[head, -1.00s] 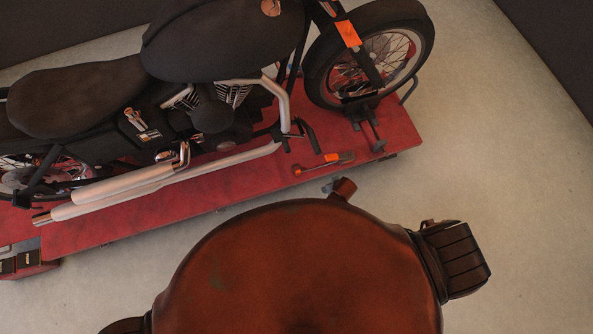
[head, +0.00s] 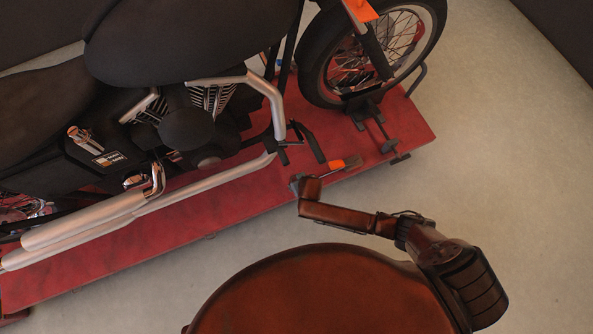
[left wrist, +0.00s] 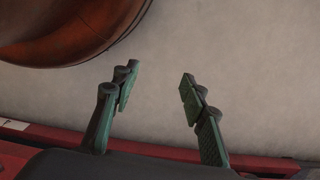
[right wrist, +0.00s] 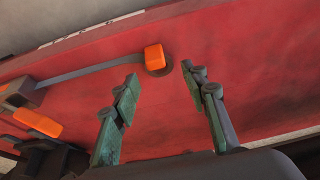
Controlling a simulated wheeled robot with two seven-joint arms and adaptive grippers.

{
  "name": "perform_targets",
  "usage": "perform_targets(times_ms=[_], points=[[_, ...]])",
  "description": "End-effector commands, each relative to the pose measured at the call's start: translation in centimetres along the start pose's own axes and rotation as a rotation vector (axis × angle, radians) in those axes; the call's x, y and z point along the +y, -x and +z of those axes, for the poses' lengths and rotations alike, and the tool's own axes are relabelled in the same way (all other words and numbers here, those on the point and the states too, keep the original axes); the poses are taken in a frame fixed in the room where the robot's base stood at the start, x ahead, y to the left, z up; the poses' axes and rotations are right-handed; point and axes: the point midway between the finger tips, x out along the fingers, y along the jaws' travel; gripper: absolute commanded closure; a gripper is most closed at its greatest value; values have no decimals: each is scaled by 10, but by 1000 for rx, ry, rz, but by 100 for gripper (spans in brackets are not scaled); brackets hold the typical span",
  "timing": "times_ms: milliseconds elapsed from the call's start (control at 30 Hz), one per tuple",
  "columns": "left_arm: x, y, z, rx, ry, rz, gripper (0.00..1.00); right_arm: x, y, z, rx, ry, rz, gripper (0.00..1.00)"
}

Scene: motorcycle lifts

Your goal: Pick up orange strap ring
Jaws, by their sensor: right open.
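The strap lies on the red lift platform. Its orange ring end (right wrist: 154,57), with a dark rounded part beside it, shows in the right wrist view just beyond my right fingertips. A dark strap (right wrist: 90,72) runs left from it to other orange parts. In the head view the strap's orange far part (head: 352,161) shows, while the ring end is hidden by my right gripper (head: 296,184). My right gripper (right wrist: 160,74) is open and empty, its fingers pointing toward the ring. My left gripper (left wrist: 158,74) is open and empty over bare floor; it is outside the head view.
A black motorcycle (head: 185,128) stands on the red platform (head: 225,215). Its chrome exhaust pipes (head: 100,220) lie left of my right gripper. A dark wheel clamp (head: 375,120) holds the front wheel. The grey floor (head: 500,150) on the right is clear.

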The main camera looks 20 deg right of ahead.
Motion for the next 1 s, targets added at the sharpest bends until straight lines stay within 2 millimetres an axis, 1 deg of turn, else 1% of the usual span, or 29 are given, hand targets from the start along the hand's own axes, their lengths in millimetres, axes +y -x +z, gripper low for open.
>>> perform_targets(times_ms=[33,100,267,367,767,800,833,1000], points=[[1,4,-1,0,0,2,60,0,-6,1,-2,1,1,59],[2,11,-2,0,0,4,60,0,-8,1,-1,0,0,59],[4,19,-4,0,0,6,60,1,-12,1,0,0,-1,59],[6,28,-5,1,1,9,60,1,-16,3,-1,0,0,59],[16,99,-7,0,5,28,60,6,-44,11,-2,1,0,59],[20,90,-12,18,1,39,60,5,-50,11,-3,2,0,59],[22,87,-15,32,-2,45,60,5,-54,12,-3,2,-1,59],[29,79,-28,82,-8,65,60,5,-62,10,-1,0,-1,59]])
